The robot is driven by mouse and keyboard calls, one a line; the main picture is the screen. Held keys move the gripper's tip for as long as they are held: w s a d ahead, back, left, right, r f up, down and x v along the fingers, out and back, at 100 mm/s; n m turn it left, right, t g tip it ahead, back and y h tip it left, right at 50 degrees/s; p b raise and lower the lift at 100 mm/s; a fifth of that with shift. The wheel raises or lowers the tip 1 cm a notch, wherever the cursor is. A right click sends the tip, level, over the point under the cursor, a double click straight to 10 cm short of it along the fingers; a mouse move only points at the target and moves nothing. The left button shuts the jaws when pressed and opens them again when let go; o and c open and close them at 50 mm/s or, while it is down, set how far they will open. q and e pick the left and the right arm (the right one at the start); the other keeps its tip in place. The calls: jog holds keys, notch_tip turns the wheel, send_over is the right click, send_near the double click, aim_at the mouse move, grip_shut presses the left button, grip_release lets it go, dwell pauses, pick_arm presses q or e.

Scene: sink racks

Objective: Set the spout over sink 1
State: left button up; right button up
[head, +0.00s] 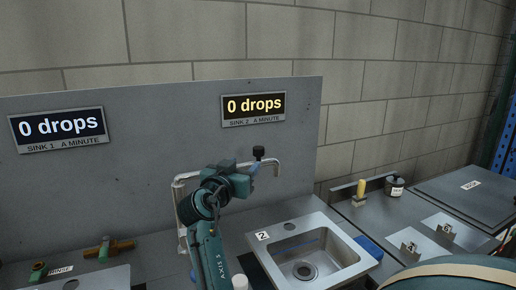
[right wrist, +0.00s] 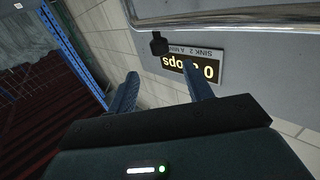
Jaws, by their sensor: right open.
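The spout (head: 184,205) is a bent metal pipe that rises behind my right arm and runs right, its down-turned end on the sink 2 side. A black knob (head: 258,152) stands on its top. Sink 2 (head: 348,253) is a steel basin with a "2" label. Sink 1's sign (head: 58,127) is at left; a steel surface (head: 85,281) below it is cut off. My right gripper (head: 252,170) is close to the knob. In the right wrist view its fingers (right wrist: 161,70) are apart and empty, with the knob (right wrist: 159,43) just beyond them and the pipe (right wrist: 230,20) across the top.
Sink 2's sign (head: 254,107) reads 0 drops, as does sink 1's. Brass and green fittings (head: 105,248) lie at left. At right are a yellow-handled item (head: 361,189), a dark jar (head: 394,185) and plates labelled 4 (head: 412,245) and 6. A grey panel (head: 150,150) stands behind the spout.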

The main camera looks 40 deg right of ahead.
aim_at(256, 153)
jog(key=p+x, duration=0.3)
jog(key=x, duration=0.8)
jog(key=shift+w+d, duration=0.1)
jog(key=shift+d, duration=0.15)
grip_shut()
